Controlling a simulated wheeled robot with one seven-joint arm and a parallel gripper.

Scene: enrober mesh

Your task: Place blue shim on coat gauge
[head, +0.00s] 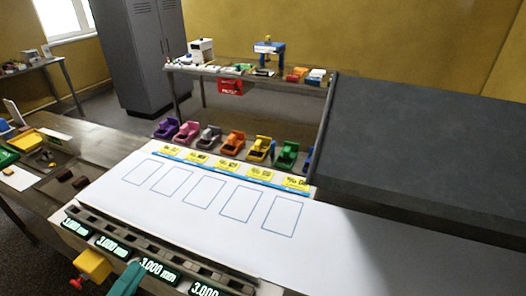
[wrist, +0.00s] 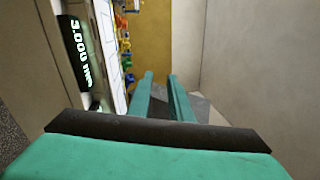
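My gripper (wrist: 161,80) has two teal fingers that stand apart with nothing between them in the wrist view. A teal part of it shows at the bottom edge of the head view, in front of the lit displays. Several displays (head: 158,269) reading 3.000 mm line the near edge of the white board; they appear to belong to the coat gauge. One display (wrist: 80,52) also shows in the wrist view. A blue piece (head: 308,158) stands at the right end of the coloured row, partly hidden by the dark panel. I cannot tell whether it is the blue shim.
The white board (head: 160,205) has outlined rectangles, yellow labels and a blue strip. Behind it stand purple, pink, grey, orange, yellow and green pieces (head: 233,144). A large dark panel (head: 430,150) blocks the right. A yellow block with a red knob (head: 93,265) sits at front left.

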